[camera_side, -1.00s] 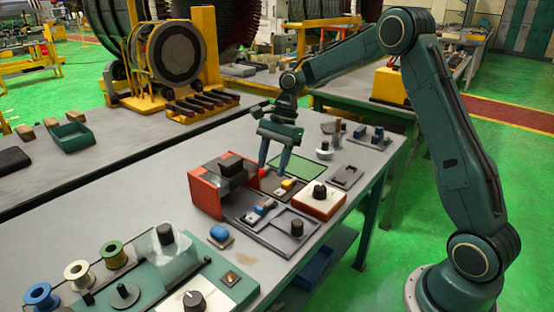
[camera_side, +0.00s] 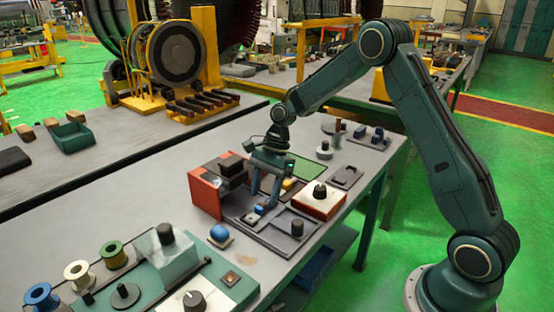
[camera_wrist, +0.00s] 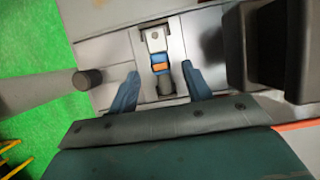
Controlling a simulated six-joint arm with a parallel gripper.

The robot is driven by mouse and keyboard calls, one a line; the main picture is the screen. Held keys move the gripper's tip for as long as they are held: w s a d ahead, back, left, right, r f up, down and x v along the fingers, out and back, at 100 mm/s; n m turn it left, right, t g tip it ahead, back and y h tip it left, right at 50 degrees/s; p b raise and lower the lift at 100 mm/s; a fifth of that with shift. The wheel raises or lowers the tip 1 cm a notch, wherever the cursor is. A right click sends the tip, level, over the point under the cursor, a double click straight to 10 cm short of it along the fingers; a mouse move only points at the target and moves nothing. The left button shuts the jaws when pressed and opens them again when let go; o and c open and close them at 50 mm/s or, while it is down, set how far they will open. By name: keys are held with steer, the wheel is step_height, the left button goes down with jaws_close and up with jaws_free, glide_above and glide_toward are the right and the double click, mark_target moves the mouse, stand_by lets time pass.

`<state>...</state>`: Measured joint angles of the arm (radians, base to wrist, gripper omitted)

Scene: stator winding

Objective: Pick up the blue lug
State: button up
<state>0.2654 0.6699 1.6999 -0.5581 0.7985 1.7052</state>
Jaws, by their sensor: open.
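The blue lug (camera_side: 259,209) lies on the dark tray in the middle of the bench. In the wrist view the lug (camera_wrist: 163,84) shows as a blue barrel with an orange band and a grey flat tongue with a hole. My gripper (camera_side: 264,200) points down just above it. In the wrist view my gripper (camera_wrist: 160,72) is open, one finger on each side of the lug, with gaps left. I cannot tell how far the fingertips are above the tray. In the side view the fingers partly hide the lug.
A red box with a dark block (camera_side: 207,192) stands close left of my gripper. A black knob on the tray (camera_side: 297,227) and a white box with a knob (camera_side: 319,204) are to the right. A blue dome (camera_side: 219,232) sits in front.

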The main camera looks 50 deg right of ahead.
mark_target(260, 209)
steer(key=shift+x, duration=1.4)
jaws_close()
